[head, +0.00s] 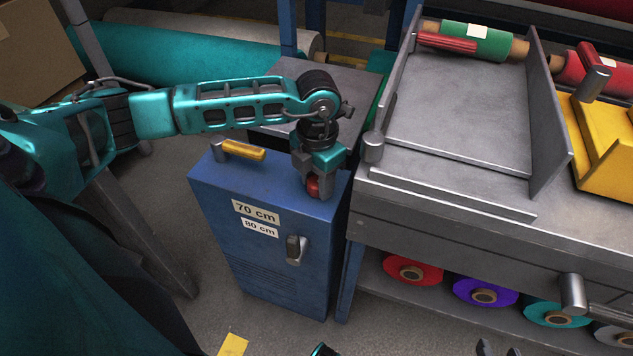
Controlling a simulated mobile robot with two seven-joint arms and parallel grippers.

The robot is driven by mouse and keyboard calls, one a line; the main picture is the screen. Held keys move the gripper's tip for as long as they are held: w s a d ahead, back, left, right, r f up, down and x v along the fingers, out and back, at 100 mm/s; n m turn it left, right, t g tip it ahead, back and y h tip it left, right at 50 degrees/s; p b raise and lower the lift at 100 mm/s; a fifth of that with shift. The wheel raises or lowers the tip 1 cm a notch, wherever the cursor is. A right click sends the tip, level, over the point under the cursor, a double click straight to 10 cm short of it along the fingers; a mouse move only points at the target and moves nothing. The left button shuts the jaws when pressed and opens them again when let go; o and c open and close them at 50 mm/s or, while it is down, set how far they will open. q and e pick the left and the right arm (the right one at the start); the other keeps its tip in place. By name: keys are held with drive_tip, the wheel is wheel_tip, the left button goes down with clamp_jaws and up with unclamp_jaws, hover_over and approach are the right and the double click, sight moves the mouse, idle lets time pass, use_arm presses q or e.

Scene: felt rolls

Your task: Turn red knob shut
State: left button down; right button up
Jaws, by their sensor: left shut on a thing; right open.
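The red knob (313,188) sits on top of the blue cabinet (262,250), near its right back corner. My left gripper (314,181) reaches down from above and is shut on the red knob, hiding most of it. How far the knob is turned cannot be told. My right gripper (498,350) shows only as dark fingertips at the bottom edge, apart and empty, far from the knob.
A grey workbench (450,195) with a metal tray (460,125) is close on the right. Coloured felt rolls (413,270) lie on the shelf below.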

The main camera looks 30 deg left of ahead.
use_arm(q)
drive_tip(key=m, duration=0.3)
drive_tip(key=shift+b, duration=0.3)
drive_tip(key=c, duration=0.8)
unclamp_jaws()
drive_tip(key=n+p, duration=0.1)
drive_tip(key=n, duration=0.3)
drive_tip(key=shift+r+p, duration=0.1)
drive_tip(key=shift+p, duration=0.2)
drive_tip(key=shift+n, duration=1)
